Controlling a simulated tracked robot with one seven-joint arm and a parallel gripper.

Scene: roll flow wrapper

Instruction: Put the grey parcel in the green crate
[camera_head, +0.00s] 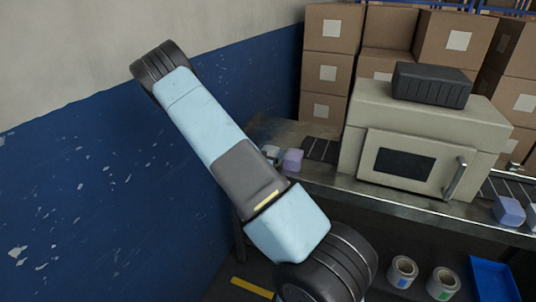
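A small pale grey piece (271,152), which may be the grey parcel, sits at the left end of the conveyor, partly hidden behind my arm. A lilac parcel (293,160) is just to its right. No green crate shows in this view. My arm crosses the picture from the lower right to the upper left. My gripper is not in view, so its state and any load cannot be seen.
The beige wrapper machine (428,135) stands over the conveyor, with a dark ribbed box (432,85) on top. Another lilac parcel (508,211) lies at right. Below are two film rolls (402,271) and a blue crate (493,279). Stacked cartons (328,72) stand behind; a blue-and-white wall is left.

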